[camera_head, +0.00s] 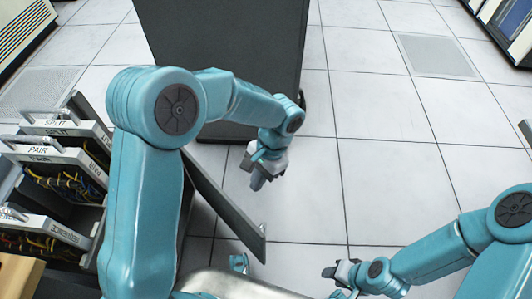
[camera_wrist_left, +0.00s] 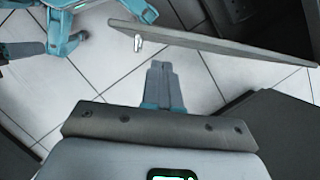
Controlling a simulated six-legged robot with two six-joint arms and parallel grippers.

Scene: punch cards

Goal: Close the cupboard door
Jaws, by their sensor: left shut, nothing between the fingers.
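The cupboard door (camera_head: 232,208) is a flat dark grey panel seen nearly edge-on from above in the head view. It stands swung open, running from behind my left arm toward the lower right. A small pale handle shows near its free end, and the handle (camera_wrist_left: 138,42) also shows in the left wrist view on the door panel (camera_wrist_left: 225,42). My left gripper (camera_head: 258,181) is shut and empty, just right of the door in the head view, with a gap visible in the wrist view. My right gripper (camera_head: 338,272) is low right, apart from the door; its fingers are too small to read.
Open racks with labelled, wired panels (camera_head: 65,165) stand at the left, partly behind my left arm. A tall dark cabinet (camera_head: 225,60) stands behind the left gripper. The tiled floor (camera_head: 385,165) to the right is clear. More cabinets line the upper corners.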

